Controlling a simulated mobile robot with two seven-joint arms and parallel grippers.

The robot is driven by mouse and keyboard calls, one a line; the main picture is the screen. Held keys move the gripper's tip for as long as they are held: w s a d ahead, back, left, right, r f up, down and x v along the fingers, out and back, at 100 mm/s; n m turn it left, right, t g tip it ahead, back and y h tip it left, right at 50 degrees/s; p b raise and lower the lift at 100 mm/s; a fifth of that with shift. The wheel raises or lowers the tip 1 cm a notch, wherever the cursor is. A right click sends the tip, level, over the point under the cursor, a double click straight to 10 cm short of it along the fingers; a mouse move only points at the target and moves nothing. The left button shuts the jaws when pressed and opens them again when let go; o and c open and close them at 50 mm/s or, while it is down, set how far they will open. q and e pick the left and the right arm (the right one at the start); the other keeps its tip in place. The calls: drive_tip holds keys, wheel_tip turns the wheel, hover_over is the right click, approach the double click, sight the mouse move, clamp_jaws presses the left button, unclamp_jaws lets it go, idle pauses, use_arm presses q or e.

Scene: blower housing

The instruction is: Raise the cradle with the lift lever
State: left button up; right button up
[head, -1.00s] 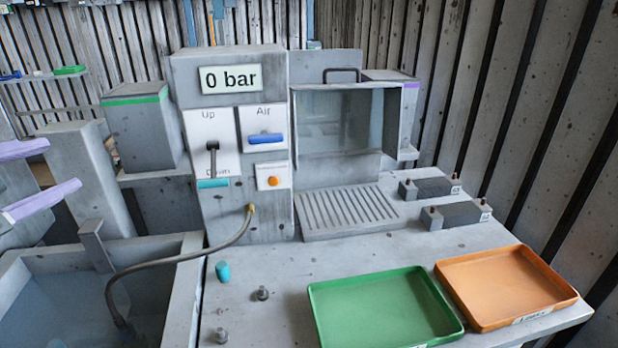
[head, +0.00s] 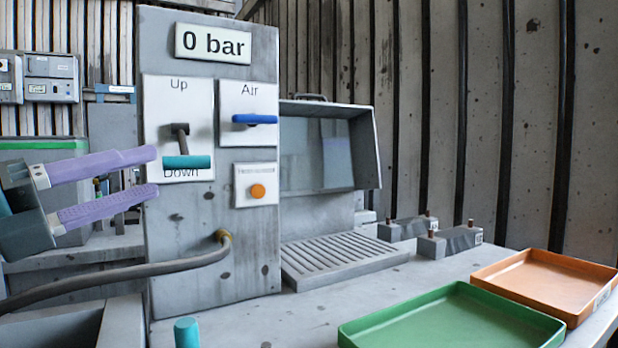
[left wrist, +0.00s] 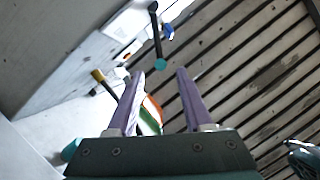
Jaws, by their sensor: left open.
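The lift lever (head: 180,140) has a dark stem and a teal handle (head: 187,162). It sits on the white Up/Down plate, with its handle low, just above the word Down. The lever (left wrist: 156,35) also shows in the left wrist view, its teal end ahead of and between my fingertips. My left gripper (head: 156,173) has lilac fingers, is open and empty, and is just left of the handle in the head view. It also fills the lower middle of the left wrist view (left wrist: 160,76). I cannot make out the cradle. My right gripper is not in view.
The grey panel (head: 190,265) carries a 0 bar display (head: 213,43), a blue Air handle (head: 255,119) and an orange button (head: 257,191). A hose (head: 120,272) runs left below my gripper. Green (head: 445,320) and orange (head: 550,283) trays stand at right.

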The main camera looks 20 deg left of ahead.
sight(191, 160)
use_arm(q)
drive_tip(key=p+x, duration=0.1)
drive_tip(key=x, duration=0.7)
drive_tip(key=shift+s+r, duration=0.1)
drive_tip(key=shift+r, duration=0.05)
drive_tip(key=shift+w+d, duration=0.25)
drive_tip(key=shift+w, duration=0.35)
clamp_jaws()
idle(0.7)
